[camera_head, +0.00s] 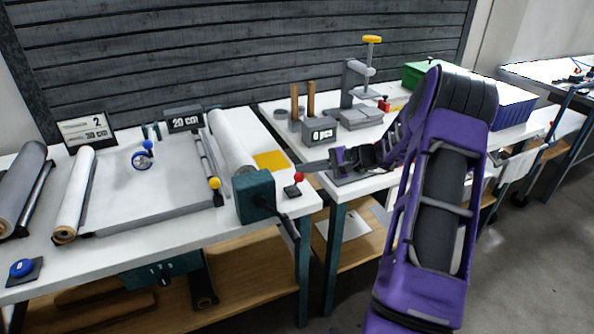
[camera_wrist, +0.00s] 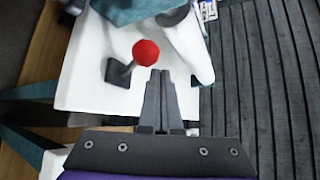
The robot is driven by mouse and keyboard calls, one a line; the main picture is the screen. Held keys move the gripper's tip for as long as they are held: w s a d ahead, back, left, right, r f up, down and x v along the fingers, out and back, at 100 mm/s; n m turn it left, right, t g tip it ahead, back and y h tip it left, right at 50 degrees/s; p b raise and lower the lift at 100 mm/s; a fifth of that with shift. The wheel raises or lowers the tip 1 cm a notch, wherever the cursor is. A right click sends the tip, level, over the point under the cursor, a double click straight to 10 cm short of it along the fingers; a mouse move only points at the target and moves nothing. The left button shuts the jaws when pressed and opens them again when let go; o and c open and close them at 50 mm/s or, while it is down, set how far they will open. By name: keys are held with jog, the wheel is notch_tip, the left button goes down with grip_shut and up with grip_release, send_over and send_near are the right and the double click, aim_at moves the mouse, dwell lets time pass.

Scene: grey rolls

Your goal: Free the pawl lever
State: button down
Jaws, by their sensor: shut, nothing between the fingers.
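The pawl lever, a short dark lever with a red ball knob (camera_head: 299,177), stands on a small dark base at the right end of the roll table, beside the teal crank box (camera_head: 255,195). In the wrist view the red knob (camera_wrist: 146,52) is just beyond my fingertips, with its dark base (camera_wrist: 118,72) to the left. My gripper (camera_wrist: 162,72) is shut and empty. In the head view my gripper (camera_head: 305,166) points left, close to the knob. I cannot tell whether the fingertips touch it.
A white roll (camera_head: 232,142) runs back from the crank box. A crank handle (camera_head: 278,213) hangs at the table's front right. A yellow square (camera_head: 271,161) lies behind the lever. The second table holds a press (camera_head: 357,85) and a "0 pcs" display (camera_head: 319,132).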

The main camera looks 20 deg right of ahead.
jog(key=shift+s+d+f+b, duration=0.1)
jog(key=shift+s+f+b, duration=0.1)
jog(key=shift+s, duration=0.2)
jog(key=shift+s+d+f+b, duration=0.1)
jog(key=shift+s+b, duration=0.1)
jog(key=shift+s, duration=0.15)
jog(key=shift+s+a, duration=0.1)
dwell(0.3)
